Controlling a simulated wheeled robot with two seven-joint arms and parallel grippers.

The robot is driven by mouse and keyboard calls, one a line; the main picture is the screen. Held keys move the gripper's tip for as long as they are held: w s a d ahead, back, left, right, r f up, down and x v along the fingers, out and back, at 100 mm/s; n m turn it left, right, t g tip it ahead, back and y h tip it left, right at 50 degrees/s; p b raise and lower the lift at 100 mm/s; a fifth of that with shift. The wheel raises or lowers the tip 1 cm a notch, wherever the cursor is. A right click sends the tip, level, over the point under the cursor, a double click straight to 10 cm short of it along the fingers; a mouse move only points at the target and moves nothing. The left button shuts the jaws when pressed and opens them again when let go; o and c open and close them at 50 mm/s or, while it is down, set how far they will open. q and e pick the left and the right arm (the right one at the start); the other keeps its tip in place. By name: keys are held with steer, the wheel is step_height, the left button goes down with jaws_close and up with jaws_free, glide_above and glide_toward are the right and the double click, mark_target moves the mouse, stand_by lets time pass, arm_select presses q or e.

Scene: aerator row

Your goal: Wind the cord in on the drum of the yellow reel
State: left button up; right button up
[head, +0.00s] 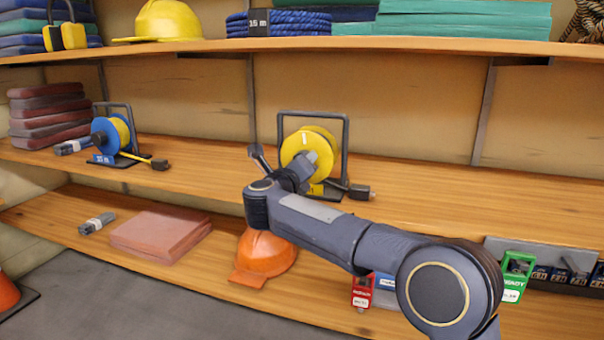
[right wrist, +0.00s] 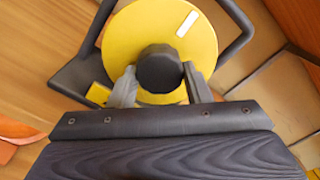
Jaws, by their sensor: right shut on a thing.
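The yellow reel (head: 296,146) stands upright in its dark frame on the middle shelf. In the right wrist view its yellow drum face (right wrist: 120,40) fills the upper middle, with a white mark near the rim. My right gripper (head: 308,166) is at the front of the drum. In the right wrist view the gripper (right wrist: 158,82) is shut on a round black knob (right wrist: 159,66) on the drum face. A dark plug (head: 359,192) lies on the shelf just right of the reel's foot; the cord is mostly hidden behind my right arm. My left gripper is not in view.
A blue reel with yellow cord (head: 112,134) stands farther left on the middle shelf (head: 420,185). An orange helmet (head: 265,254) and a reddish flat stack (head: 160,235) are on the lower shelf. The middle shelf right of the reel is clear.

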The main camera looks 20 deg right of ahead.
steer(key=shift+f+m+b, duration=0.1)
steer(key=shift+m+b, duration=0.2)
steer(key=shift+m, duration=0.2)
steer(key=o, duration=1)
steer(key=p+v, duration=0.1)
steer(key=v, duration=0.6)
steer(key=shift+s+a, duration=0.25)
steer(key=shift+s, duration=0.1)
